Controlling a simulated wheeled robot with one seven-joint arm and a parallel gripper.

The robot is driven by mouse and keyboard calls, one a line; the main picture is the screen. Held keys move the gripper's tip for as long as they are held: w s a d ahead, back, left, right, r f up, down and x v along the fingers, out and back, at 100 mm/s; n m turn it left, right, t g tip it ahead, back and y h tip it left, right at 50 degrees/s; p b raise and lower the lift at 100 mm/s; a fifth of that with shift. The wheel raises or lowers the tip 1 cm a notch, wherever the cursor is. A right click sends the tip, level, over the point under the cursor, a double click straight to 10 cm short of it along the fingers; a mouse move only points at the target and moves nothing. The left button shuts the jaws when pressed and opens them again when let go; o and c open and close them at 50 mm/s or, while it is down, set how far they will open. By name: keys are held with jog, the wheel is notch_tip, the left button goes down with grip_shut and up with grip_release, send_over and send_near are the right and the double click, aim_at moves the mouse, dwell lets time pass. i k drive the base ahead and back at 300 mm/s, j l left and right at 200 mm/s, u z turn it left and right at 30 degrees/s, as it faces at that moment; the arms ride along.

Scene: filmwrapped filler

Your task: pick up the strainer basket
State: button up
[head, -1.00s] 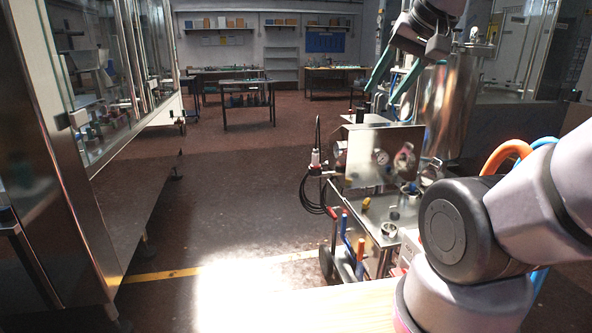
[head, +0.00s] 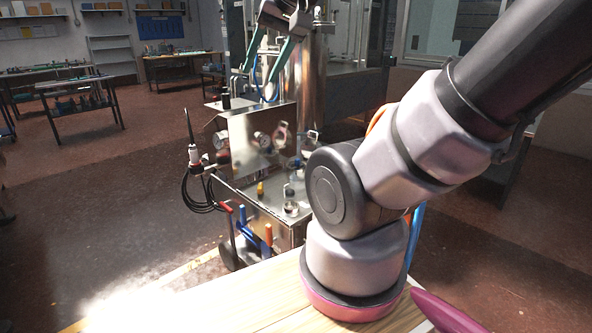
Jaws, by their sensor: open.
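My gripper (head: 258,77) is in the upper middle of the head view. Its two long green fingers are spread apart with nothing between them, and they point down in front of a tall steel cylinder. Below, a steel cart (head: 238,193) carries several small metal fittings. A small round metal cup-like piece (head: 291,209) sits near the cart top's front right corner; I cannot tell whether it is the strainer basket. The gripper appears well above the cart top and apart from it.
A steel panel with gauges (head: 252,140) stands upright on the cart. The tall steel cylinder (head: 308,85) is behind it. A coiled black cable (head: 199,193) hangs at the cart's left. A wooden surface (head: 262,293) is in front. Open floor lies to the left.

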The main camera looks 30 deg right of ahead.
aim_at(297, 165)
jog(key=i+j+z, duration=0.6)
jog(key=j, duration=0.15)
jog(key=i+j+z, duration=0.15)
jog(key=j+z, duration=0.15)
jog(key=i+j+z, duration=0.85)
jog(key=j, duration=0.15)
jog(key=k, duration=0.1)
